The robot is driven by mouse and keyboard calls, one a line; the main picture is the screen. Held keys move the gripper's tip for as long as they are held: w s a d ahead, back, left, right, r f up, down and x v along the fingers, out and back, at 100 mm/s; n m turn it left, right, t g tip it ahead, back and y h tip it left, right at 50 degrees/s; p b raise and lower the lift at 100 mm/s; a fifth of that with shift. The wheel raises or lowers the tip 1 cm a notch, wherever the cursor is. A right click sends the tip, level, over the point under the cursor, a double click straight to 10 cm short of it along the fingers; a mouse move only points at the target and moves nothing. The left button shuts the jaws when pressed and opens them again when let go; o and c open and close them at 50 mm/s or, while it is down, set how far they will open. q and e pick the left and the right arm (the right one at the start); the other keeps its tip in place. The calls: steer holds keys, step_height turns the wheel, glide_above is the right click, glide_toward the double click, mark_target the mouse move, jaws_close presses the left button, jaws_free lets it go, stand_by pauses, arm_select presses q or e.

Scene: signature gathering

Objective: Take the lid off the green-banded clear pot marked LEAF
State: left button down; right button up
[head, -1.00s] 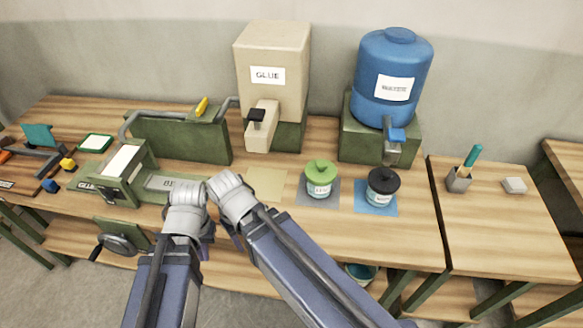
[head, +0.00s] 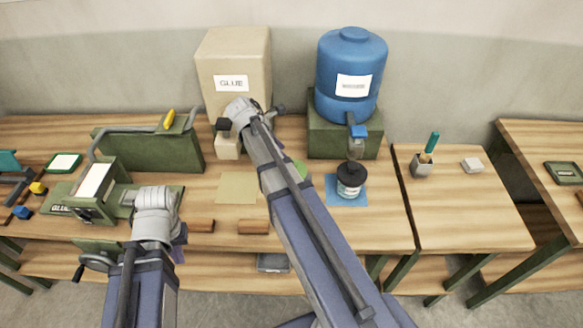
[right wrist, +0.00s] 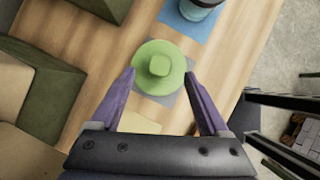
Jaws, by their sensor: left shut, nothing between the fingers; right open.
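The pot's green lid (right wrist: 158,68), with a raised square knob, shows from above in the right wrist view. Its body and LEAF marking are hidden there. In the head view my right arm covers nearly all of it; only a sliver of the green lid (head: 300,171) shows. My right gripper (right wrist: 160,75) is open, its two purple fingers at either side of the lid's near part; I cannot tell its height above the lid. My left gripper (head: 180,236) is shut and empty, low at the table's front edge, left of the pot.
A black-lidded pot (head: 349,183) stands on a blue mat (head: 333,197) right of the green one. Behind are the GLUE box (head: 257,60) with its spout and a blue barrel (head: 330,80). Two brown pieces (head: 253,227) lie at the table's front. The right-hand table is mostly clear.

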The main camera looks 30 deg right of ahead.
steer(key=shift+a+f+b+x, duration=0.1)
steer(key=shift+a+b+x, duration=0.05)
steer(key=shift+b+x, duration=1.1)
steer(key=shift+a+f+b+x, duration=0.1)
steer(key=shift+a+b+x, duration=0.05)
steer(key=shift+b+x, duration=1.15)
steer(key=shift+a+f+b+x, duration=0.1)
steer(key=shift+b+x, duration=1)
steer(key=shift+x, duration=0.3)
steer(key=shift+w+r, duration=0.1)
steer(key=shift+r, duration=0.05)
jaws_close()
